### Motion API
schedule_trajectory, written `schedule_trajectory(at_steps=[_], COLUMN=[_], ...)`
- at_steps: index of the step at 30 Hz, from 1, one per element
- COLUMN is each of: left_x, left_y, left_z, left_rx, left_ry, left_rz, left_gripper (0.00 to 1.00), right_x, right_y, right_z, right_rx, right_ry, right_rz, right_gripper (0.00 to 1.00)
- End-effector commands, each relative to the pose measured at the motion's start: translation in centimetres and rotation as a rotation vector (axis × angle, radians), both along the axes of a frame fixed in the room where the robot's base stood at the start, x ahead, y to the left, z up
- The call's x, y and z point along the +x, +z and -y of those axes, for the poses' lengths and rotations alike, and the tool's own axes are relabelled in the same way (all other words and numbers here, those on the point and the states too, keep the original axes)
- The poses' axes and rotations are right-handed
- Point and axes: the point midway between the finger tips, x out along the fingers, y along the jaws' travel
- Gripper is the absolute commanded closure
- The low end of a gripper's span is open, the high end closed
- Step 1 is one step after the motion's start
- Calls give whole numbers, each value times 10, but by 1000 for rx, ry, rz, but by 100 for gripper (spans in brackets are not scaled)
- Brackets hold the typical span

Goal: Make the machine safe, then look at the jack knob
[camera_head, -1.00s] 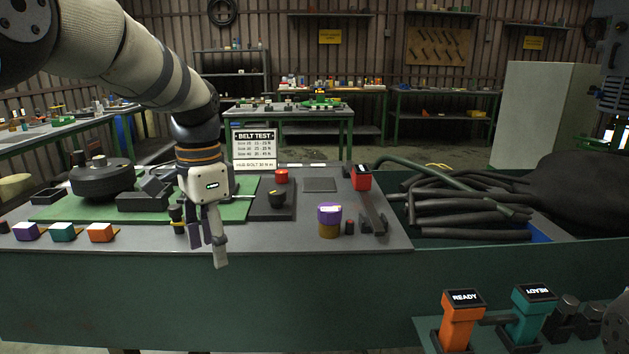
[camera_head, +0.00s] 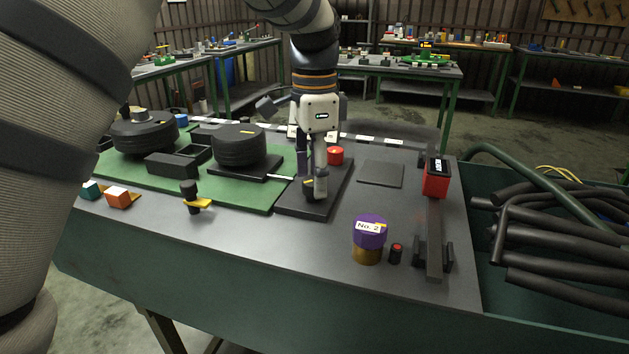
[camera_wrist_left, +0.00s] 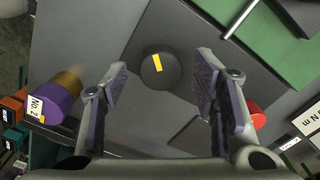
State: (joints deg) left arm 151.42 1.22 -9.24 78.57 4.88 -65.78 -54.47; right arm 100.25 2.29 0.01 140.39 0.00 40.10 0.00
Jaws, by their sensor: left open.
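My left gripper (camera_head: 311,180) points down over a dark plate (camera_head: 290,208) on the bench, fingers open. In the left wrist view, a round black knob with a yellow mark (camera_wrist_left: 160,72) lies between the open fingers, with a gap on both sides. In the head view the fingers partly hide this knob. A red button (camera_head: 335,156) sits on the same plate behind the fingers; it also shows in the left wrist view (camera_wrist_left: 256,115). Another black knob with a yellow tab (camera_head: 190,197) stands left of the plate. I cannot tell which is the jack knob. My right gripper is out of view.
A purple-topped "No. 2" cylinder (camera_head: 369,232) and a small red-topped black piece (camera_head: 396,254) stand right of the plate. A red block (camera_head: 436,180) is on a dark bar. Black wheels (camera_head: 240,146) sit on the green mat. Hoses (camera_head: 560,234) fill the bin at right.

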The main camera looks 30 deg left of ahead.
Motion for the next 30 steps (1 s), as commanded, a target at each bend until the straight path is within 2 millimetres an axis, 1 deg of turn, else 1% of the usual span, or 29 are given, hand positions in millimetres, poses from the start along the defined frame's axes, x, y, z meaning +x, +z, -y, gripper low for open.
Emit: schedule_trajectory(at_steps=[1,3,6,13,14,15,17,18,19,20,26,30], left_x=[-1,0,0,0,0,0,0,0,0,0,0,0], left_y=[-7,-15,-21,-22,-22,-22,-22,-22,-22,-22,-22,-22], left_z=[0,0,0,0,0,0,0,0,0,0,0,0], left_rx=[1,1,1,1,1,1,1,1,1,1,1,1], left_ry=[0,1,1,1,1,1,1,1,1,1,8,43], left_rz=[-2,0,1,1,1,1,1,1,1,1,1,1], left_gripper=[46,46,46,46,53,62,76,85,92,94,94,94], right_x=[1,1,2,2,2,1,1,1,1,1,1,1], right_y=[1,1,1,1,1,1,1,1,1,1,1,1], right_z=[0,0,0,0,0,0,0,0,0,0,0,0], right_rx=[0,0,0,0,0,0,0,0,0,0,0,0], right_ry=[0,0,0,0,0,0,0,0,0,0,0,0], right_rz=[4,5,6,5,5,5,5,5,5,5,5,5], right_gripper=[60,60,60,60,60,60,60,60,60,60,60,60])
